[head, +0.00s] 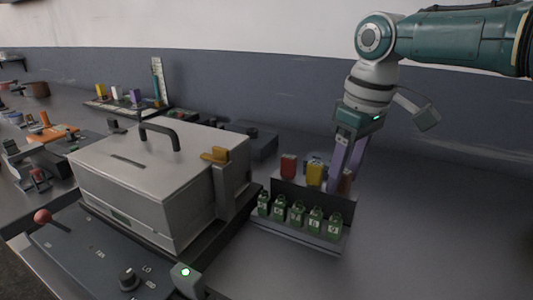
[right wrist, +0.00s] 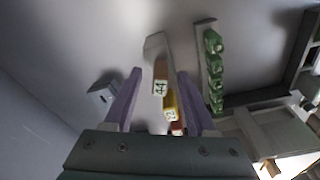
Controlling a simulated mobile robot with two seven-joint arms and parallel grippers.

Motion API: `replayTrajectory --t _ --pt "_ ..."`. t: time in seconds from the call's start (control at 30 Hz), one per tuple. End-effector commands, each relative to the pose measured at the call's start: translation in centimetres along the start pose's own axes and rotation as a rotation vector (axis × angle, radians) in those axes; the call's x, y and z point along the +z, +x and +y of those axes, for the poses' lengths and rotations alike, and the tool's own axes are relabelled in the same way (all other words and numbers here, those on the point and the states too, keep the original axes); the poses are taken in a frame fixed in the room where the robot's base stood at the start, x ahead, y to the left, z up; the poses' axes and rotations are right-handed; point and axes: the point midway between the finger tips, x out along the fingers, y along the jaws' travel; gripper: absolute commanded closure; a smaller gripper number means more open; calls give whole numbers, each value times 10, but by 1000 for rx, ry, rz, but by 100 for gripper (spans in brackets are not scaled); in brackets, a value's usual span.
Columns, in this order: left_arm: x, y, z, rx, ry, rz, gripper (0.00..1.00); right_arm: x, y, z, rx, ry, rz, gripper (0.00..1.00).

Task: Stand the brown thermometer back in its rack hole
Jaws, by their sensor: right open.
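The brown thermometer (head: 346,182) shows its brown head at the right end of the dark rack (head: 290,193), partly hidden by my right gripper's finger. In the right wrist view its labelled brown head (right wrist: 160,80) is in line with the yellow head (right wrist: 171,107) and stands at the rack's end (right wrist: 156,46). It looks upright; its lower part and the hole are hidden. My right gripper (head: 347,165) is open just above it, pointing down. Its purple fingers are spread to either side of the heads in the right wrist view (right wrist: 158,95), with gaps. My left gripper is not in view.
Red (head: 288,166) and yellow (head: 315,172) heads stand in the same rack. Several green numbered tags (head: 297,214) line its front ledge. A big grey lidded box (head: 150,170) stands left of the rack. The table to the right is clear.

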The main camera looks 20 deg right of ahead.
Motion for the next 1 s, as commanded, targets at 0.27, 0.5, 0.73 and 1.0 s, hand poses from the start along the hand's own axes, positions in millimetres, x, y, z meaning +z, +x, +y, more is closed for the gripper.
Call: replayTrajectory --t 0.27,0.5,0.73,1.0 --pt "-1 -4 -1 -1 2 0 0 -1 -11 0 0 -1 2 44" --pt "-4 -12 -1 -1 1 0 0 -1 -58 1 2 -1 4 44" --pt "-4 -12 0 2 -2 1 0 -1 -92 0 1 0 3 44" --pt "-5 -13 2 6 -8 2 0 0 -100 0 0 0 0 44"
